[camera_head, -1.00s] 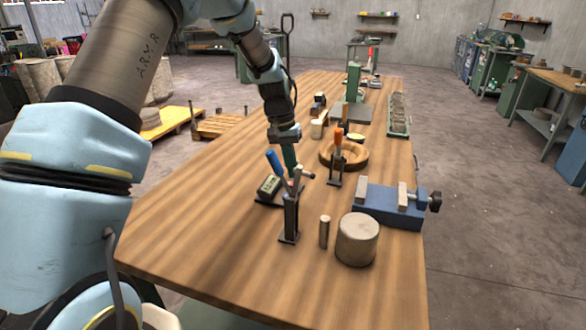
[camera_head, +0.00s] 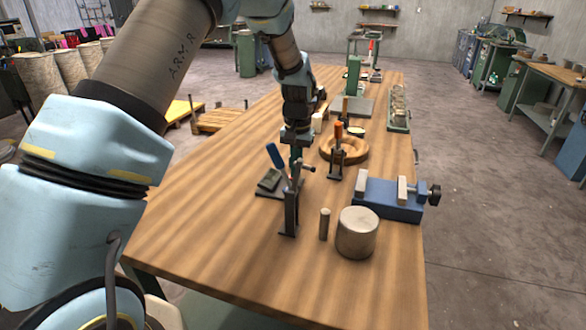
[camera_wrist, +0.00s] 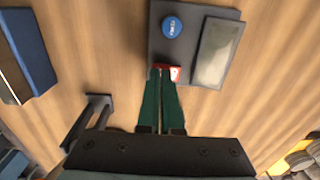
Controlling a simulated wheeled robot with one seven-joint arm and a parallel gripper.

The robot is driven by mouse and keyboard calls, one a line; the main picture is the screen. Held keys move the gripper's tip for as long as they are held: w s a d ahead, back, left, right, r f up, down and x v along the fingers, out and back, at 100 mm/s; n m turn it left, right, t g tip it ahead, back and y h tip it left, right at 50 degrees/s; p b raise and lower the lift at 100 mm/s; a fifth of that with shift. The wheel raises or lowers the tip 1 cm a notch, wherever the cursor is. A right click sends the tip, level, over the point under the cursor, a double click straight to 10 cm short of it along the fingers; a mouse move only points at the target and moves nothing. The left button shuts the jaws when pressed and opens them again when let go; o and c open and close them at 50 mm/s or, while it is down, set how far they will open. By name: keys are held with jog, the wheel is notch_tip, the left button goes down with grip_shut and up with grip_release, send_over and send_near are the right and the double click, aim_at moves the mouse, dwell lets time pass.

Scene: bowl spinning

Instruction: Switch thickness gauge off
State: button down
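The thickness gauge (camera_head: 267,186) lies on the wooden table, a dark plate with a grey display. In the head view my gripper (camera_head: 296,158) points down beside the gauge, partly hidden by a toggle clamp.
An orange-handled clamp (camera_head: 337,160), a wooden ring (camera_head: 356,151), a blue vise (camera_head: 389,203) and a metal cylinder (camera_head: 357,233) stand to the right. The table's left side is clear.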

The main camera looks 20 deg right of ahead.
jog(key=shift+s+f+y, duration=0.3)
jog(key=shift+f+y, duration=0.1)
jog(key=shift+f, duration=0.2)
jog(key=shift+a+t, duration=0.15)
jog(key=shift+t, duration=0.15)
jog(key=shift+w+a, duration=0.75)
jog(key=shift+a, duration=0.05)
jog(key=r+p, duration=0.1)
jog(key=r, duration=0.1)
jog(key=d+r+p, duration=0.1)
jog(key=r+p, duration=0.1)
jog(key=r, duration=0.1)
jog(key=shift+s+r, duration=0.1)
notch_tip(320, 180, up, 10)
jog(key=d+b, duration=0.1)
jog(key=b, duration=0.2)
jog(key=shift+s, duration=0.45)
jog(key=shift+d, duration=0.1)
